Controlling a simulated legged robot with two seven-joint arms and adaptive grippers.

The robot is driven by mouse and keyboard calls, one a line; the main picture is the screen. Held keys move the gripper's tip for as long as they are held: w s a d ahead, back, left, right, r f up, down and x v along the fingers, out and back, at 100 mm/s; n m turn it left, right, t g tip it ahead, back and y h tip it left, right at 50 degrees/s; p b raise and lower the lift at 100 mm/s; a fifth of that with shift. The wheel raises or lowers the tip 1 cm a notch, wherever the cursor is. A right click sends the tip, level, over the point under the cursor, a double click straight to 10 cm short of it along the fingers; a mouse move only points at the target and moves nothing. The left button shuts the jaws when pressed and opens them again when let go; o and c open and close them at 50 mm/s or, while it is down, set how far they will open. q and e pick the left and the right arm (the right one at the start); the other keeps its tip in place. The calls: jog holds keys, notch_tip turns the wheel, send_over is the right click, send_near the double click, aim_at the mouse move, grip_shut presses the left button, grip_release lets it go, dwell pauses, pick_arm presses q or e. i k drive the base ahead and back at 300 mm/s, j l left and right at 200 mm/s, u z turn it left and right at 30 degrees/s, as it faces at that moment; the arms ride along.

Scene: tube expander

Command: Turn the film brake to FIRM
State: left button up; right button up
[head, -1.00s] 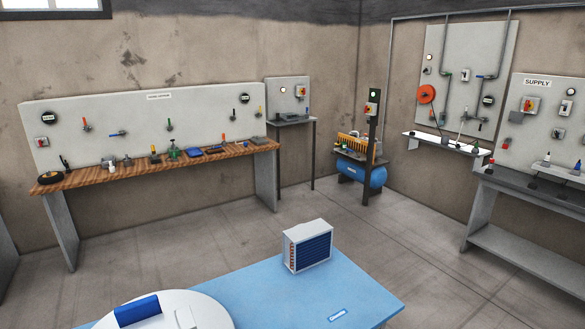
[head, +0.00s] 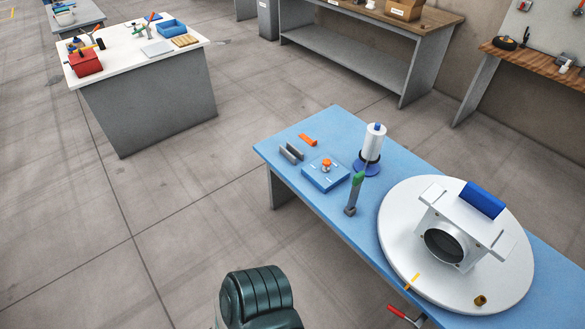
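A flat blue box (head: 325,178) with an orange knob (head: 326,164) on top lies on the blue table. Small pale labels sit around the knob, too small to read, so I cannot tell its setting. Beside it, to the right, a white film roll (head: 373,144) stands upright on a blue base (head: 366,168). I cannot tell for sure which of these carries the film brake. Neither of my grippers shows in the head view, and nothing touches the knob or the roll.
The blue table (head: 277,152) also holds a green-topped tool (head: 355,192), grey bars (head: 291,153), an orange piece (head: 308,139) and a round white turntable (head: 400,265) with a fixture (head: 450,230). A red-handled lever (head: 398,312) shows at the near edge. Floor (head: 180,230) at left is open.

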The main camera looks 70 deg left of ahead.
aim_at(327, 162)
jog(key=u, duration=1.95)
